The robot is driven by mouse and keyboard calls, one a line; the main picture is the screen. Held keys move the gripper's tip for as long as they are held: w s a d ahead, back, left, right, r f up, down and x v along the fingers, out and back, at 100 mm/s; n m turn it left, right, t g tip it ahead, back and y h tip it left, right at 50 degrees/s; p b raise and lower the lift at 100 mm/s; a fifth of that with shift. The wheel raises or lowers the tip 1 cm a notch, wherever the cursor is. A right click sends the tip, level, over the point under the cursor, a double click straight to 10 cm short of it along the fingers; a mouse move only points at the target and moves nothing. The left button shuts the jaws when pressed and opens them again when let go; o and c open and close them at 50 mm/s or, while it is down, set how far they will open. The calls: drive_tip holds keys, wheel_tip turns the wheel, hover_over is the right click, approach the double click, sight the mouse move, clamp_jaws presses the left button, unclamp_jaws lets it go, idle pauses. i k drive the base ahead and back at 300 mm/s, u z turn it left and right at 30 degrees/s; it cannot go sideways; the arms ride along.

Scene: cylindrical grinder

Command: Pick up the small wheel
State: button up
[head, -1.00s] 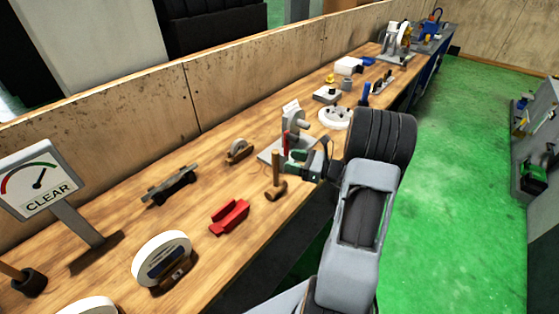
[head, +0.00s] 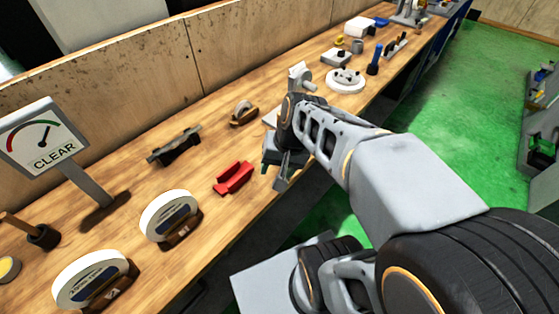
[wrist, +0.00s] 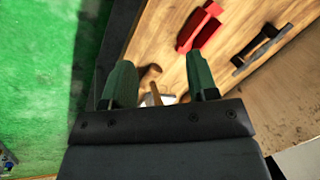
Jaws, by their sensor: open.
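The small wheel (head: 242,109) is a small greyish disc standing upright in a wooden cradle toward the back of the bench in the head view. Larger white wheels (head: 168,215) stand in cradles nearer the front left. My gripper (head: 280,181) is over the bench's front edge, to the right of and nearer than the small wheel, and apart from it. In the wrist view my gripper (wrist: 160,80) shows two green fingers spread wide with nothing held. A wooden-handled hammer (wrist: 151,84) lies below, between them in the picture. I cannot make out the small wheel in the wrist view.
A red block (head: 233,178) and a dark bar on a stand (head: 174,145) lie left of my gripper. A gauge sign marked CLEAR (head: 40,137) stands at the left. A wooden wall (head: 150,105) runs behind the bench. A white round plate (head: 345,80) lies farther right.

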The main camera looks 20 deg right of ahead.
sight(83, 281)
drive_tip(key=u, duration=0.3)
drive_tip(key=k, duration=1.05)
drive_tip(key=u, duration=1.85)
drive_tip(key=i, duration=1.35)
drive_tip(key=z, duration=0.5)
